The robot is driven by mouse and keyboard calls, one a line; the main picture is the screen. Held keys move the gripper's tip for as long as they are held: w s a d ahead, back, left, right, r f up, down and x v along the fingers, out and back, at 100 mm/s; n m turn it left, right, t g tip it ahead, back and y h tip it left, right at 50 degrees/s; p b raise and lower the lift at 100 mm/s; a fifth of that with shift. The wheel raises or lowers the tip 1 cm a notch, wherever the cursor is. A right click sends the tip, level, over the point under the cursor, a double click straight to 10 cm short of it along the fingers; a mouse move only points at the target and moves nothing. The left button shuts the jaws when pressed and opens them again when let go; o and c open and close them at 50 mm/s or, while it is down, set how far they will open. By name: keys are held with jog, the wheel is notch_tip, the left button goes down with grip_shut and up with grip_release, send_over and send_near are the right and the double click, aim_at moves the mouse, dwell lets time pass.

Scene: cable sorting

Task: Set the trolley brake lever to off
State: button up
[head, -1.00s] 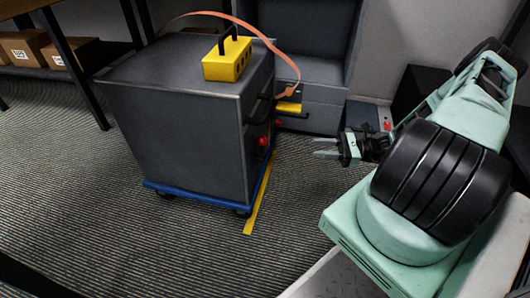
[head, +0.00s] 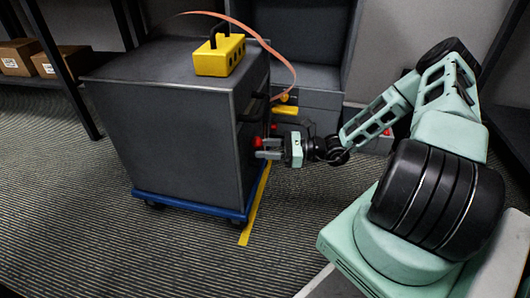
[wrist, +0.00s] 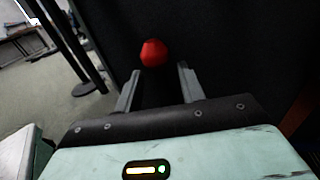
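The trolley (head: 180,125) is a dark grey cabinet on a blue wheeled base. A red knob (head: 257,142), apparently the end of the brake lever, sticks out at its right side. My gripper (head: 258,149) is beside that side, with its fingertips close to the knob. In the wrist view the red knob (wrist: 153,53) lies just beyond and between the two fingertips. The fingers (wrist: 158,76) are apart with nothing between them. The lever's arm and its markings cannot be made out.
A yellow box (head: 219,56) with a black handle sits on the trolley top, and an orange cable (head: 283,60) arcs from there to the right. A dark cabinet (head: 318,50) stands behind. Yellow floor tape (head: 253,210) runs beside the trolley. A shelf with cartons (head: 45,63) is at left.

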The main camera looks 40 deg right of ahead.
jog(key=shift+w+a, duration=0.1)
grip_shut()
